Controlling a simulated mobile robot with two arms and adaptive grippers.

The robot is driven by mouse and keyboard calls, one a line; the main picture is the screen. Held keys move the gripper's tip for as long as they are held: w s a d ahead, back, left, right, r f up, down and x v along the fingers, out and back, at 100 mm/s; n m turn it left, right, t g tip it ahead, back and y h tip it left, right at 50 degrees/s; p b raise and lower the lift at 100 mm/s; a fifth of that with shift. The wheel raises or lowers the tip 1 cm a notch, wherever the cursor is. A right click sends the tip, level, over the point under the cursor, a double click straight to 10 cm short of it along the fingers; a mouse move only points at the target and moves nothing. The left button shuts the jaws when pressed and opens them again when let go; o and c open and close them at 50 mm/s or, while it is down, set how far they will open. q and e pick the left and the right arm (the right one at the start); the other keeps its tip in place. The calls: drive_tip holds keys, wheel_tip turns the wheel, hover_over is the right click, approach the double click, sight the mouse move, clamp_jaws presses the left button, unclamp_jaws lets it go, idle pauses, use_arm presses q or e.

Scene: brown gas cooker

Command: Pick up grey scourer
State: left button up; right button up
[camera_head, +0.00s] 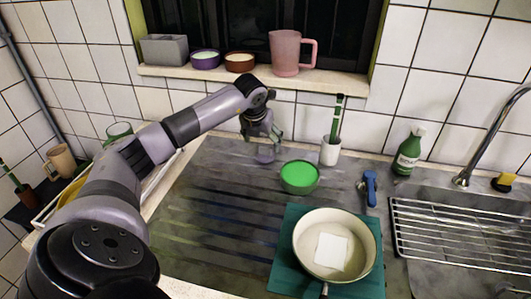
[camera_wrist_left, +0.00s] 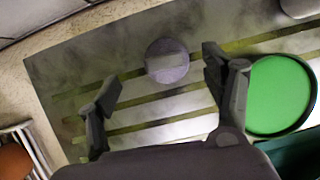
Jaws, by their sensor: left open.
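The grey scourer (camera_head: 264,155) is a small round grey-purple pad lying on the grooved metal drainboard. It also shows in the left wrist view (camera_wrist_left: 167,60), flat on the board, ahead of and between my fingers. My left gripper (camera_head: 264,137) is over the scourer, with its fingers pointing down. In the left wrist view the two fingers (camera_wrist_left: 161,69) are spread wide, with nothing held between them. The exact height above the scourer is hard to tell. My right gripper is not in view.
A green-topped bowl (camera_head: 300,176) stands close to the right of the scourer. Behind it is a white cup with a brush (camera_head: 330,151). A pan (camera_head: 336,247) sits on a green mat, and a green bottle (camera_head: 408,152) stands by the sink rack (camera_head: 460,232). The drainboard's left side is clear.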

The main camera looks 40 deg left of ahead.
sight(265, 147)
use_arm(q)
drive_tip(key=shift+w+f, duration=0.15)
drive_tip(key=shift+f, duration=0.2)
drive_tip(key=x, duration=0.1)
drive_tip(key=p+x, duration=0.1)
drive_tip(key=x, duration=0.1)
drive_tip(key=shift+w+d+f+p, duration=0.15)
drive_tip(key=shift+d+f+p, duration=0.15)
drive_tip(key=shift+p, duration=0.1)
drive_tip(key=shift+w+a+f, duration=0.1)
drive_tip(key=shift+a+f, duration=0.05)
drive_tip(key=shift+f, duration=0.25)
drive_tip(key=shift+r, duration=0.1)
drive_tip(key=c, duration=1.2)
wheel_tip(265, 147, up, 20)
drive_tip(key=b, duration=0.2)
drive_tip(key=shift+b, duration=0.4)
